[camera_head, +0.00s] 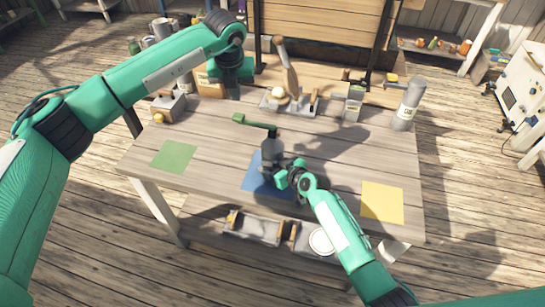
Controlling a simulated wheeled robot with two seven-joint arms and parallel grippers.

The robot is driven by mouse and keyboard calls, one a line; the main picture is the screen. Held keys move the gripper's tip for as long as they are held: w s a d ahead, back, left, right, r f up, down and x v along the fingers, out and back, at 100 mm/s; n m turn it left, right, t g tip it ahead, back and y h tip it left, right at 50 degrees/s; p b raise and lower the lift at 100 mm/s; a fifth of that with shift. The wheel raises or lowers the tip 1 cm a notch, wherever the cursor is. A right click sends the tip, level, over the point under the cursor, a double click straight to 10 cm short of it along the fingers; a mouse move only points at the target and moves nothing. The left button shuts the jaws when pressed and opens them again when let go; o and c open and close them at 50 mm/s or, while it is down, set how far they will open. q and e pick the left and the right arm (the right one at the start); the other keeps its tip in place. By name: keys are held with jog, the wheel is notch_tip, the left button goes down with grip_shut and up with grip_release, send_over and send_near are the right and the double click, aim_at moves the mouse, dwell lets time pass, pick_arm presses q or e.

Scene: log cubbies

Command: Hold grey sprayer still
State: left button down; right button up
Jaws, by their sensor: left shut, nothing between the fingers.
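The grey sprayer (271,147), with a green spray head (254,121), stands upright near the table's middle, over the blue square (258,180). My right gripper (285,171) is at the front right of the sprayer's lower body and partly covers it. Its fingers are too small and overlapped to show whether they grip the sprayer. My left gripper (233,94) is shut and empty, pointing down at the table's back left, apart from the sprayer.
A green square (174,157) lies left and a yellow square (382,203) right. A wooden-handled device (290,75), a grey cylinder (408,104) and small boxes line the table's back. Bins (253,228) sit on the shelf below. The table's left middle is clear.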

jog(key=shift+s+f, duration=0.1)
jog(key=shift+f, duration=0.1)
pick_arm(q)
jog(key=v, duration=1.2)
pick_arm(e)
jog(key=o, duration=1)
jog(key=shift+o, duration=0.7)
pick_arm(q)
jog(key=shift+w, duration=0.1)
pick_arm(e)
jog(key=shift+r, duration=0.1)
